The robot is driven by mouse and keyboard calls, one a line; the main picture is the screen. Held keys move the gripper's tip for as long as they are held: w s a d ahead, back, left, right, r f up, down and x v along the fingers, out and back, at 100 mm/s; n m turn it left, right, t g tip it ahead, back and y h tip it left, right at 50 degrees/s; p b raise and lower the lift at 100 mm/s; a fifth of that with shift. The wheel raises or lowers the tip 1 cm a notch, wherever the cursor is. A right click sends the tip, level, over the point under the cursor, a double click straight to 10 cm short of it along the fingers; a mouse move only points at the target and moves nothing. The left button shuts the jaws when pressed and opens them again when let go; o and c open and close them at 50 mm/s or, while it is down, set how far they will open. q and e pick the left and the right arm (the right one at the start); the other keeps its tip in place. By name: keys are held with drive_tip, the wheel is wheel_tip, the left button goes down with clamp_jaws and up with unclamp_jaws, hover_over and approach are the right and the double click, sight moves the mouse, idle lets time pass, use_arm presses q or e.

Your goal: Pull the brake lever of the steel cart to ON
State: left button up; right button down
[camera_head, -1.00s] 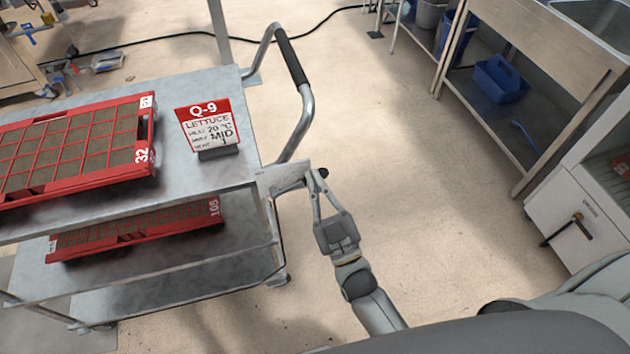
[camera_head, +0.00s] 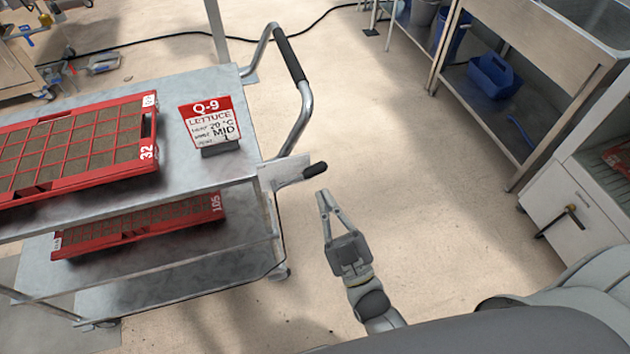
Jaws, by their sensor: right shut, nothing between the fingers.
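The steel cart (camera_head: 215,83) stands on the left, with its push handle (camera_head: 290,60) at its right end. The brake lever (camera_head: 316,169) with a dark grip sticks out to the right from a plate (camera_head: 282,172) at the cart's near right corner. The grip points right and slightly up. Any ON marking is too small to read. My right gripper (camera_head: 323,193) is shut and empty, just below the lever's grip and apart from it. My left gripper is not in view.
Red seed trays lie on the cart's top (camera_head: 148,128) and lower shelf (camera_head: 209,207). A red and white Q-9 sign (camera_head: 210,122) stands on the top. A bench with a blue caddy (camera_head: 494,76) and a white cabinet (camera_head: 565,205) stand right. The floor between is clear.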

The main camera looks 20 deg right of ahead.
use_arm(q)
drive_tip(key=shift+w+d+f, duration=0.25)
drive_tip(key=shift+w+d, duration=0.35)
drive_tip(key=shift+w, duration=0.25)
use_arm(e)
drive_tip(key=v, duration=0.2)
drive_tip(key=shift+s, duration=0.35)
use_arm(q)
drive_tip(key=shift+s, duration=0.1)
use_arm(e)
drive_tip(key=shift+f, duration=0.1)
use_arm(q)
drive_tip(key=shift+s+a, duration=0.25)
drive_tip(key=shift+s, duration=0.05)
